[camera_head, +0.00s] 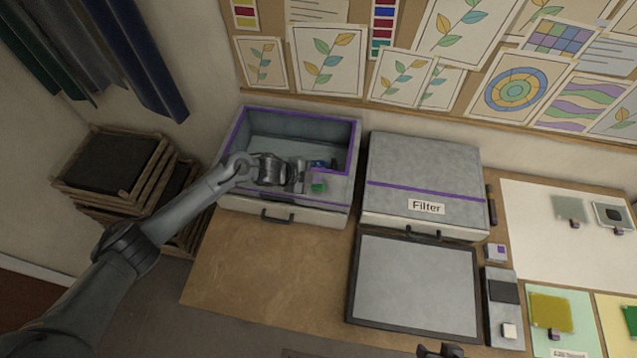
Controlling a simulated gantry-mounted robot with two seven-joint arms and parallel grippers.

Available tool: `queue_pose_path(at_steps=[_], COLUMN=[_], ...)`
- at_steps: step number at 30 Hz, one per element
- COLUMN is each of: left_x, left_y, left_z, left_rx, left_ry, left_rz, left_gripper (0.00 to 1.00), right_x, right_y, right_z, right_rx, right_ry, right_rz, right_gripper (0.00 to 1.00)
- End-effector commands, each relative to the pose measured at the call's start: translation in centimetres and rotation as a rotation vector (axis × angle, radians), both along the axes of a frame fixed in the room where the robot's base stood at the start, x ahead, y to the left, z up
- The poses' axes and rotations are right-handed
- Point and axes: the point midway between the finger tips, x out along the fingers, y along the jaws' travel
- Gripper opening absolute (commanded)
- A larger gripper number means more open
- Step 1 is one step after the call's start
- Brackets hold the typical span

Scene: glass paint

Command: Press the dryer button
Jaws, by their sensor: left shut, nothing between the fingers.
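The open grey box with purple trim (237,190) stands at the back left of the table; I take it for the dryer. A small green square, perhaps its button (318,188), shows at the box's front right. My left gripper (304,177) is shut and empty, just left of the green square and over the box's front part. I cannot tell whether its fingertips touch the square. My arm and gripper hide part of the box's inside and front edge. A dark part of my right gripper (440,350) shows at the bottom edge; its fingers are unclear.
A closed grey case labelled Filter (420,170) stands right of the open box. A dark-framed grey panel (415,285) lies before it. Glass pieces lie on a white sheet (540,240) and coloured sheets at right. Wooden crates (120,170) stand left. The table's front left is clear.

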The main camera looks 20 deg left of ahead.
Motion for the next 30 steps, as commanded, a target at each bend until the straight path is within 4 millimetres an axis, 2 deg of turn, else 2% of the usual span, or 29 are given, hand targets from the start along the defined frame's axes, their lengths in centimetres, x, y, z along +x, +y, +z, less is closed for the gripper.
queue_pose_path(at_steps=[30], left_x=[-0.05], left_y=[0.00], left_z=[-0.81], left_rx=[0.001], left_ry=[0.001], left_rz=[0.000], left_gripper=[0.00], right_x=[-0.01], right_y=[-0.22], right_z=[-0.56], right_rx=[-0.009], right_ry=[0.000], right_rz=[0.006], right_gripper=[0.51])
